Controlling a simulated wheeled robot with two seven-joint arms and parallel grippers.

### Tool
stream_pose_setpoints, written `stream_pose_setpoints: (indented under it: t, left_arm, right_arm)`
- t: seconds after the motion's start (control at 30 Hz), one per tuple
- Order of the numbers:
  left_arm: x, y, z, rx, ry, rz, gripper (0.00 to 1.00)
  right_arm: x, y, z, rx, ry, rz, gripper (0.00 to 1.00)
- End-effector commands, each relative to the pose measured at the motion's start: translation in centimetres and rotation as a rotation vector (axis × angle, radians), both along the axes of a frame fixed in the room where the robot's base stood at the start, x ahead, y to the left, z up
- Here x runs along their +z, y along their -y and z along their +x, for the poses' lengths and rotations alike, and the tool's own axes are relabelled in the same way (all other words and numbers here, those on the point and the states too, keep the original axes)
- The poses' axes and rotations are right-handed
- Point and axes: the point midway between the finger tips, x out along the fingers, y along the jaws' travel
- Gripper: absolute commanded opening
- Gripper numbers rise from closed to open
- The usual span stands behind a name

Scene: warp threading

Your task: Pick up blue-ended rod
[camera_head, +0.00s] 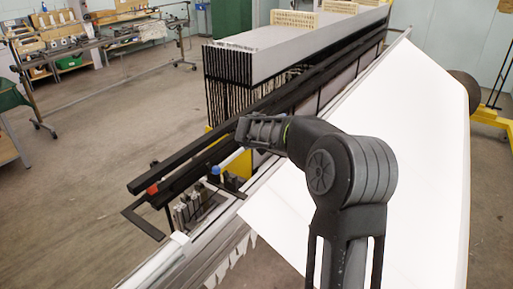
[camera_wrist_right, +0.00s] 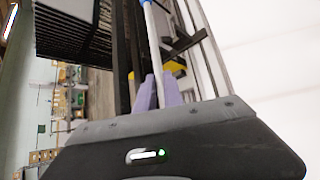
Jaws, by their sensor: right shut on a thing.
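The blue-ended rod shows its round blue end (camera_head: 215,171) in the head view, near the front of the loom frame, close to a small rack of grey clips. In the wrist view a thin pale rod (camera_wrist_right: 152,40) runs down between the two purple fingers of my right gripper (camera_wrist_right: 158,90), which is shut on it. In the head view my right gripper (camera_head: 247,131) is above the black bars, and its fingertips are hidden. My left gripper is not in view.
A red-ended piece (camera_head: 153,189) sits left of the blue end. Long black bars (camera_head: 190,165) and a large bank of black frames (camera_head: 228,70) stand close by. A white sheet (camera_head: 420,130) slopes on the right. Open floor (camera_head: 110,140) lies left.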

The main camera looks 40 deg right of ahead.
Motion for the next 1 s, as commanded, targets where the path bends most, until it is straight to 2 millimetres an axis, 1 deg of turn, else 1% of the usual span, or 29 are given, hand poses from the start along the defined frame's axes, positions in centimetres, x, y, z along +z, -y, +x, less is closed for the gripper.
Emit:
stream_pose_setpoints:
  t: [0.03, 0.1, 0.23, 1.0]
  left_arm:
    - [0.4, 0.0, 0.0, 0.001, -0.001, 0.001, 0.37]
    - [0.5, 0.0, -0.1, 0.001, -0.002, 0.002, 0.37]
    - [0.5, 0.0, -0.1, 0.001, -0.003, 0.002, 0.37]
    - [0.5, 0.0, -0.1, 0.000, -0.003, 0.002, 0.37]
  right_arm:
    - [1.3, 0.0, 0.0, -0.001, 0.004, 0.000, 0.00]
    - [2.1, 0.0, 0.0, -0.002, 0.002, -0.001, 0.00]
    - [2.9, 0.0, 0.0, -0.001, 0.001, 0.001, 0.00]
    - [2.9, 0.0, 0.0, 0.000, 0.000, 0.000, 0.00]
